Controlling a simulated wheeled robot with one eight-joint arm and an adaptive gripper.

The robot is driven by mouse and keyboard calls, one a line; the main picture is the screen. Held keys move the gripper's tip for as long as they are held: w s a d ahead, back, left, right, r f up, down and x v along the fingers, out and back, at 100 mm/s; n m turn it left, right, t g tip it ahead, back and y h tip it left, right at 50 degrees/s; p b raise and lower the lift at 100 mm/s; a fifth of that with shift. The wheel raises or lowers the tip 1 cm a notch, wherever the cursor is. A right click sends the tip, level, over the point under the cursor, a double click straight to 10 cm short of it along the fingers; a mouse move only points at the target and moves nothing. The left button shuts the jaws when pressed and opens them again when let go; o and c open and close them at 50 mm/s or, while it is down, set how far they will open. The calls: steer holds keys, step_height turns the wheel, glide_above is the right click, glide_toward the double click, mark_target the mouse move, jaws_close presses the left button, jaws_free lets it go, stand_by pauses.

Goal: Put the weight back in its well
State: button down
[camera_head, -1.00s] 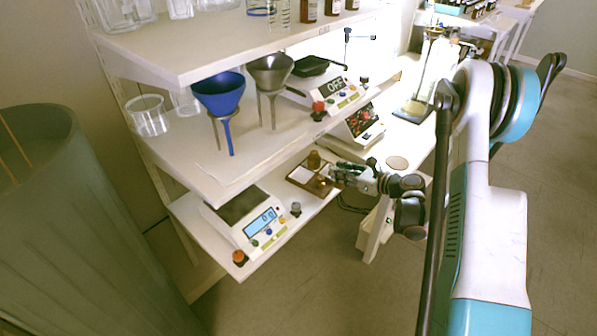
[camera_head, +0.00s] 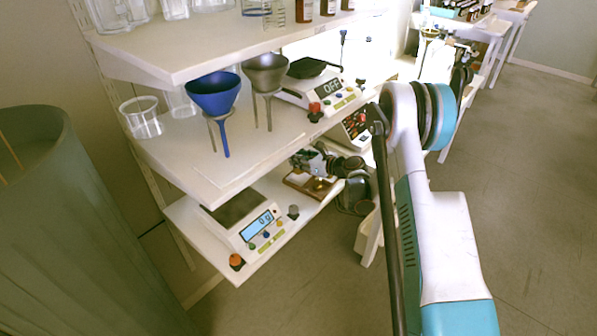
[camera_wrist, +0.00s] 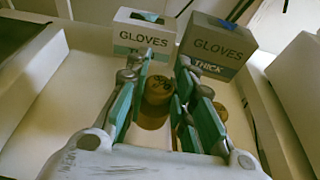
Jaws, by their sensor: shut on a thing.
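A brass weight (camera_wrist: 158,90) with dark markings on its top shows between the teal finger pads in the wrist view. My gripper (camera_wrist: 167,62) is shut on it. More brass shows just below it (camera_wrist: 152,118), and another small brass piece (camera_wrist: 220,111) is partly hidden behind the right finger. In the head view my gripper (camera_head: 303,160) is over the back of the small brown tray (camera_head: 297,184) on the lower shelf. A brass weight (camera_head: 320,184) sits at that tray. The well and the held weight's underside are hidden.
A white and a grey gloves box (camera_wrist: 145,35) (camera_wrist: 216,45) stand beyond the fingertips. A scale (camera_head: 250,228) and a small grey knob-like piece (camera_head: 293,212) are left of the tray. The upper shelf, with blue and grey funnels (camera_head: 214,93) (camera_head: 267,73), hangs above.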

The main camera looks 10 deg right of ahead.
steer(key=shift+f+b, duration=0.8)
steer(key=shift+f, duration=1.4)
steer(key=shift+f, duration=0.15)
steer(key=c, duration=1.4)
jaws_free()
steer(key=shift+o, duration=0.2)
steer(key=shift+s, duration=0.1)
steer(key=p+v, duration=0.4)
steer(key=v, duration=0.8)
steer(key=shift+r, duration=0.25)
